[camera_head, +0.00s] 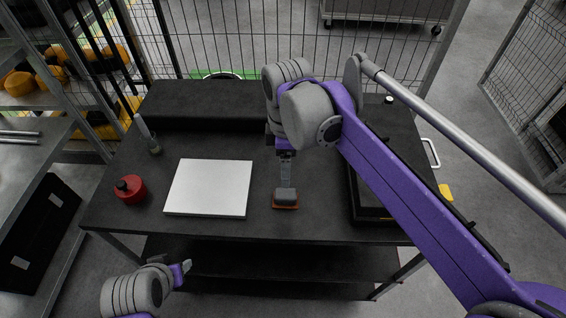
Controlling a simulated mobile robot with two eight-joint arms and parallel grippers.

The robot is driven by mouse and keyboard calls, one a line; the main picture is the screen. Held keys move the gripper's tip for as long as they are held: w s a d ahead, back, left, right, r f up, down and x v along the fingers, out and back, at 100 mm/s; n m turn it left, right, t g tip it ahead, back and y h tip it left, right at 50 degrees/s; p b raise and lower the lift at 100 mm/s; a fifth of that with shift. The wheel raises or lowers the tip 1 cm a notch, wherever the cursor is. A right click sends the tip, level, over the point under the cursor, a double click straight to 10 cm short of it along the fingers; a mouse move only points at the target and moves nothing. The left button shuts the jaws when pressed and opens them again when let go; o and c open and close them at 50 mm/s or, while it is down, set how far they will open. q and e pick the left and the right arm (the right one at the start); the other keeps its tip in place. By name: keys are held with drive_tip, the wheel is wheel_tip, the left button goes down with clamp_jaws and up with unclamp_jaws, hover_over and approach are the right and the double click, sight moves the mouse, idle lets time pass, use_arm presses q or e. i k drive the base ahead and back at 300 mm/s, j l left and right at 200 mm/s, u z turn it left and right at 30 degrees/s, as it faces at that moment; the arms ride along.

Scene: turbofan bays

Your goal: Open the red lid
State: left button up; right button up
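A round red container (131,190) with a small black cap on top stands at the left of the black table; I cannot make out a separate red lid. My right gripper (286,180) points down over the middle of the table. Its tip is at a small grey block with an orange-brown base (286,201); I cannot tell whether it grips or only overlaps the block. My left gripper (186,267) is low at the front left, in front of the table's edge and away from the red container. Its opening is not clear.
A white flat panel (209,187) lies between the red container and the block. A cup with a tool (154,146) stands behind the container. A black case (371,210) lies at right, partly behind my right arm. A black raised ledge (205,106) runs along the back.

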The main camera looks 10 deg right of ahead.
sight(129, 186)
drive_tip(key=j, duration=1.55)
drive_tip(key=k+u, duration=0.05)
